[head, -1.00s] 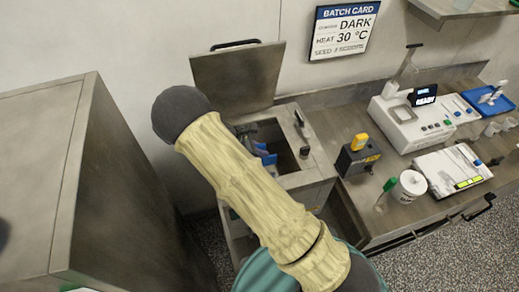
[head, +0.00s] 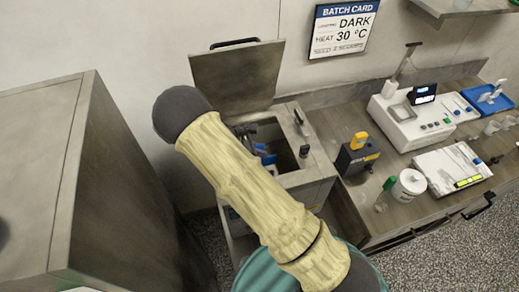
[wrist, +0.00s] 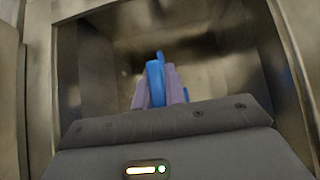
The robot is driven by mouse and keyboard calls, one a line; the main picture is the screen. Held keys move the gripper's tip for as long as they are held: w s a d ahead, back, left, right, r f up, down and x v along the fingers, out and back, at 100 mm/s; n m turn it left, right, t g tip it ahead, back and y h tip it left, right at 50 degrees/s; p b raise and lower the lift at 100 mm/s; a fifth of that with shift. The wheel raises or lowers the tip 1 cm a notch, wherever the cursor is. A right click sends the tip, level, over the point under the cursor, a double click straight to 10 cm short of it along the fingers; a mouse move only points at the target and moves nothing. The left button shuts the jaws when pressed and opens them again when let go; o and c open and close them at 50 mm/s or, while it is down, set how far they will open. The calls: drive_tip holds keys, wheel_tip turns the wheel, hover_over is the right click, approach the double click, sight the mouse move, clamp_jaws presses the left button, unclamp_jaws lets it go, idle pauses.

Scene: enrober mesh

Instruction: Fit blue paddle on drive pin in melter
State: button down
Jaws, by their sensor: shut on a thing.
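The melter (head: 310,170) is an open steel box with its lid raised against the wall. The blue paddle (wrist: 156,82) is between the fingers of my gripper (wrist: 155,90) in the wrist view, inside the melter's well. In the head view, a blue bit of the paddle (head: 266,157) shows inside the opening, beside my arm. My gripper is shut on the paddle. The drive pin cannot be made out in either view. The paddle's lower end is hidden, so I cannot tell whether it touches the melter floor or the pin.
The raised lid (head: 238,75) stands behind the opening. A dark box with a yellow top (head: 357,158), a white tub (head: 409,186) and a white machine (head: 415,115) stand on the counter to the right. A tall steel cabinet (head: 130,180) is on the left.

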drive_tip(key=shift+f+b, duration=0.6)
drive_tip(key=shift+f, duration=0.55)
drive_tip(key=c, duration=1.4)
unclamp_jaws()
drive_tip(key=shift+o, duration=0.2)
drive_tip(key=b+v, duration=0.4)
drive_tip(key=v, duration=1.3)
drive_tip(key=shift+a+r, duration=0.15)
